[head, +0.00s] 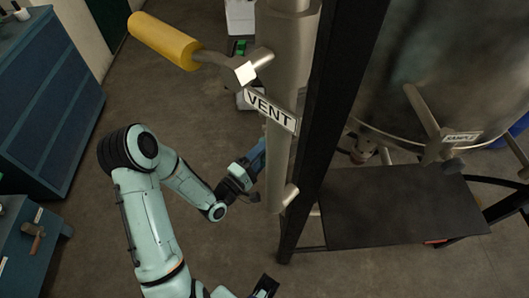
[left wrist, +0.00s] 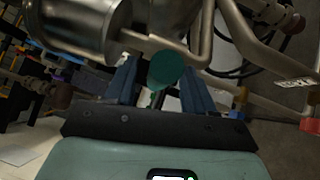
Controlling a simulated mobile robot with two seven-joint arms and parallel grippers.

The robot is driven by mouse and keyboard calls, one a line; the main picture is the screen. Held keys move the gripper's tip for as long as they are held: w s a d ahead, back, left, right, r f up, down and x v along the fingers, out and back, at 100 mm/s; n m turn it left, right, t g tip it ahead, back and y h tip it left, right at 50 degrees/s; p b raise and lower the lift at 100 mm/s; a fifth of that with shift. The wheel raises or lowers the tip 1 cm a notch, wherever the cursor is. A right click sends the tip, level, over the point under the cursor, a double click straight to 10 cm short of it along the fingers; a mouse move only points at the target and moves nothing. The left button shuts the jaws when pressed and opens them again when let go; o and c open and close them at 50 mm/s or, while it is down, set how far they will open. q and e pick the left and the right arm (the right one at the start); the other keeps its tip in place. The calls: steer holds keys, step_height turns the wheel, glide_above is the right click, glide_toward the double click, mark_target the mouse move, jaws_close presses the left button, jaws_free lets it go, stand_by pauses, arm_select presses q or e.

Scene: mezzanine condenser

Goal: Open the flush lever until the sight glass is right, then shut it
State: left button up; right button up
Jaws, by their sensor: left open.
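My left gripper (head: 258,156) reaches in from the left and is partly hidden behind the grey pipe labelled VENT (head: 270,108). In the left wrist view its two blue fingers (left wrist: 162,92) are spread apart. A teal round knob (left wrist: 167,68) shows between them; I cannot tell whether they touch it, and no label on it is readable. A yellow-gripped handle (head: 163,41) sticks out from the VENT pipe. No flush label or sight glass can be made out. A dark end piece at the bottom edge (head: 265,287) may be my right gripper; its jaws are unclear.
A black upright post (head: 327,130) and a dark platform (head: 395,207) stand right of the pipe, below a large metal vessel (head: 455,65). A pipe there carries a SAMPLE label (head: 462,137). Blue cabinets (head: 45,100) stand left. Open floor lies between.

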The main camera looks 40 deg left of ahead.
arm_select(q)
steer(key=shift+w+r, duration=0.15)
steer(key=shift+w, duration=0.65)
jaws_close()
